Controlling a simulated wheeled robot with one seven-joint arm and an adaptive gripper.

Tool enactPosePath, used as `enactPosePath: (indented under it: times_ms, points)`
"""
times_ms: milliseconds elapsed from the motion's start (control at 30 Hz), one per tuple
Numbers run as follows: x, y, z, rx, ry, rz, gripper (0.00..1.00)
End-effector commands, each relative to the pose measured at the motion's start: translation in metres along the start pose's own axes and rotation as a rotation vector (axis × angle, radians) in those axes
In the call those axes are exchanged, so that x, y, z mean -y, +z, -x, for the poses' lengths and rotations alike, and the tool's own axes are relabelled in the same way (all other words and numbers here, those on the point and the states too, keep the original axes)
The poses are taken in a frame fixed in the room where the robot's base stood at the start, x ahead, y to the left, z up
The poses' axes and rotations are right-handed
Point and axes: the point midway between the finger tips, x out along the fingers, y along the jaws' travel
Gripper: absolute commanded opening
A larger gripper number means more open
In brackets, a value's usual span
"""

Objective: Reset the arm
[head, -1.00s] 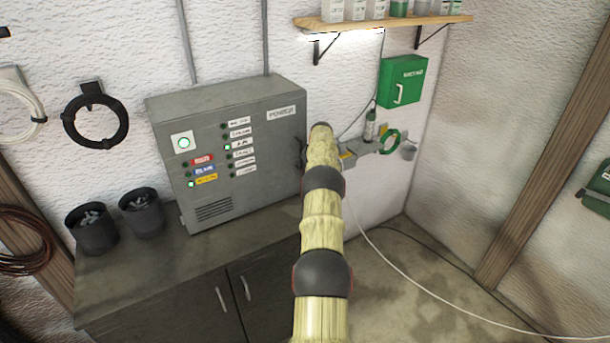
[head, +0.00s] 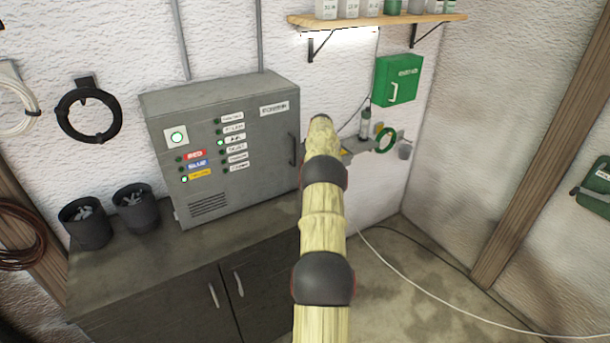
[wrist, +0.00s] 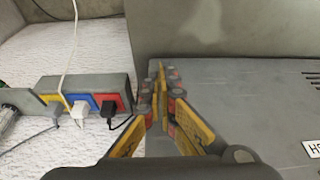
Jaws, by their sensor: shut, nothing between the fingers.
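My arm (head: 322,225), pale with dark joint bands, reaches forward through the middle of the head view and hides my gripper there. In the wrist view my gripper (wrist: 160,98) has its yellow-and-grey fingers together with nothing between them. It is in front of the grey control cabinet (wrist: 235,110), whose surface fills the right of that view. I cannot tell the gap between them. In the head view the cabinet (head: 225,150) stands on the counter, with lit green lamps and red, blue and yellow labels.
A socket strip (wrist: 90,92) with coloured sections, plugs and a white cable (wrist: 72,40) is left of my fingers. Two dark cups (head: 85,222) stand on the counter (head: 150,265). A shelf (head: 380,20) and green box (head: 398,80) hang on the wall. Floor at right is mostly clear.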

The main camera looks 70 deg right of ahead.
Motion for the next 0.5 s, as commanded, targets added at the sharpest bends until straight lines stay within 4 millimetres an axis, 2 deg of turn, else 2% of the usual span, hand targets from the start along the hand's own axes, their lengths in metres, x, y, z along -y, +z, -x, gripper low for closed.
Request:
enactPosePath:
  times_ms: [33, 200, 300, 500]
  points:
    - [-0.002, 0.000, 0.012, -0.003, 0.004, -0.001, 0.00]
    - [-0.002, 0.001, 0.039, -0.001, 0.003, -0.002, 0.00]
    - [-0.002, 0.002, 0.051, 0.000, 0.002, -0.001, 0.00]
    - [-0.001, 0.002, 0.060, 0.001, 0.001, -0.002, 0.00]
